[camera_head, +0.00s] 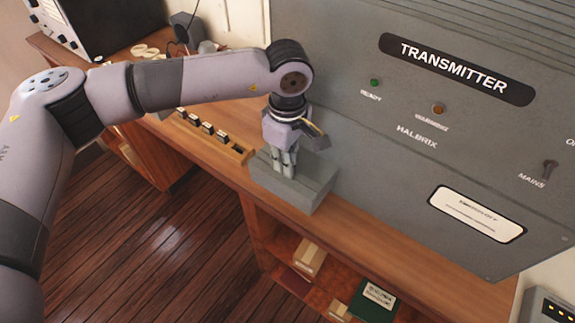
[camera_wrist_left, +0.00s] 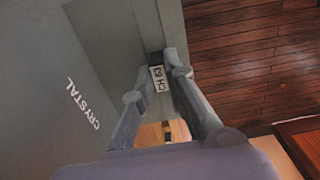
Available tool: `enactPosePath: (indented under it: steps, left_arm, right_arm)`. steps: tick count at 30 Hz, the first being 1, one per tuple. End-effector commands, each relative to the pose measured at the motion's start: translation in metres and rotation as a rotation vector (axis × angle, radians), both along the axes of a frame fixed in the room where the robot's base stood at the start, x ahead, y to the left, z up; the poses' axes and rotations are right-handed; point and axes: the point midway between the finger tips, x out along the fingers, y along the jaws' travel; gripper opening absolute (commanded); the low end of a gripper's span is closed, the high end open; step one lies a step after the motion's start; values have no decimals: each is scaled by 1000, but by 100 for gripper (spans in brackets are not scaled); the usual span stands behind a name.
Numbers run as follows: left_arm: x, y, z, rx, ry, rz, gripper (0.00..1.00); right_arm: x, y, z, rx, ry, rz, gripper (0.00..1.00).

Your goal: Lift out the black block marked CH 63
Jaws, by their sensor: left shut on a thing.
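The black block marked CH 63 (camera_wrist_left: 158,79) shows in the left wrist view, its white label between my left fingers. My left gripper (camera_head: 284,168) is shut on it, with the fingers pointing down at the grey box (camera_head: 310,192) in front of the transmitter. In the head view the fingers hide the block. I cannot tell how deep it sits in the grey box. The word CRYSTAL is printed on a grey surface (camera_wrist_left: 60,80) beside the gripper in the wrist view. My right gripper is not in view.
The tall grey transmitter cabinet (camera_head: 400,150) stands close behind the gripper. A wooden rack (camera_head: 238,158) with several small dark blocks lies to the left on the wooden desk (camera_head: 400,255). Shelves below hold a green book (camera_head: 374,299) and boxes. Wooden floor (camera_head: 150,260) is clear at the left.

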Motion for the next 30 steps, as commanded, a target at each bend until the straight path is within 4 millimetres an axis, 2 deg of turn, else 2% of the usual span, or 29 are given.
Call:
enactPosePath:
  steps: [8, 13, 17, 24, 30]
  left_arm:
    - [1, 0, 8, -1, -1, 0, 0]
    - [1, 0, 30, -1, -5, 0, 0]
    - [1, -1, 62, -3, -8, 0, 0]
    - [1, -1, 134, -1, -7, 2, 0]
    - [0, 0, 177, -1, -3, 1, 0]
  right_arm:
    - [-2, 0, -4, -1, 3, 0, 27]
    - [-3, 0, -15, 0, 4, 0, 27]
    - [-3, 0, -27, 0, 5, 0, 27]
    - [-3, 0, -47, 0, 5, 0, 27]
    - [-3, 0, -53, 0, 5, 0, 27]
